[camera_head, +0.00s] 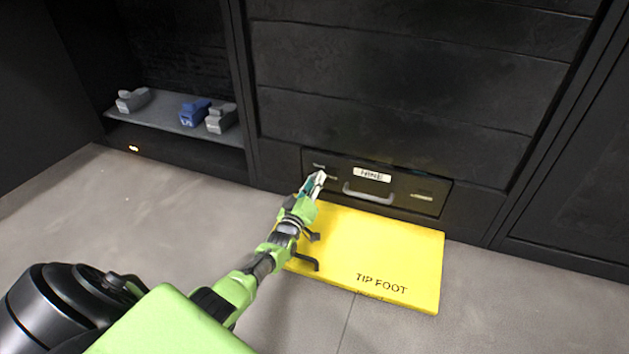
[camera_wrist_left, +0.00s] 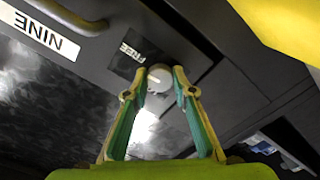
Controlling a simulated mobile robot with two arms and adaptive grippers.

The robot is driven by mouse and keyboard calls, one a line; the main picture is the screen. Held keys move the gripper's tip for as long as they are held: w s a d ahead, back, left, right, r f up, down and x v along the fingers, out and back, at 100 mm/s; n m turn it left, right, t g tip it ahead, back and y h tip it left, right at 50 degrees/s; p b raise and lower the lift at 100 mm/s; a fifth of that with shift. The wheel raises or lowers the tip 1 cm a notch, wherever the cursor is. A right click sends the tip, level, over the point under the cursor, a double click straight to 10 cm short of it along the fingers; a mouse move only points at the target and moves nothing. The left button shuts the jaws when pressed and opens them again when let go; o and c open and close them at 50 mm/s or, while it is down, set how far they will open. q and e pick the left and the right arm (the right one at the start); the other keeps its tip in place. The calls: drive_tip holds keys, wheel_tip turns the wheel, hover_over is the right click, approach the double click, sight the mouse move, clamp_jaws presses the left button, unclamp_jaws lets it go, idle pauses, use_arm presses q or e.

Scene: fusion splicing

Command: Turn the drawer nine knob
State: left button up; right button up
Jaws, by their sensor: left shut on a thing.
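The drawer labelled NINE (camera_head: 400,178) is a dark front low in the cabinet, with a grey bar handle (camera_head: 368,196). In the left wrist view the NINE label (camera_wrist_left: 40,33) and a FREE label (camera_wrist_left: 128,52) show. A round pale knob (camera_wrist_left: 160,77) sits beside the FREE label. My left gripper (camera_head: 316,180) is at the drawer's left end. In the left wrist view its fingertips (camera_wrist_left: 160,84) are shut on the knob, one on each side. In the head view the gripper hides the knob. My right gripper is not in view.
A yellow board marked TIP FOOT (camera_head: 385,250) lies on the floor in front of the drawer. A shelf (camera_head: 165,118) at left holds a blue block (camera_head: 195,112) and grey blocks (camera_head: 133,100). Grey floor (camera_head: 130,215) is clear at left.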

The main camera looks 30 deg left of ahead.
use_arm(q)
drive_tip(key=shift+m, duration=0.6)
drive_tip(key=o, duration=1.1)
drive_tip(key=shift+f, duration=0.1)
drive_tip(key=shift+r, duration=0.2)
wheel_tip(320, 180, up, 10)
drive_tip(key=shift+f, duration=0.15)
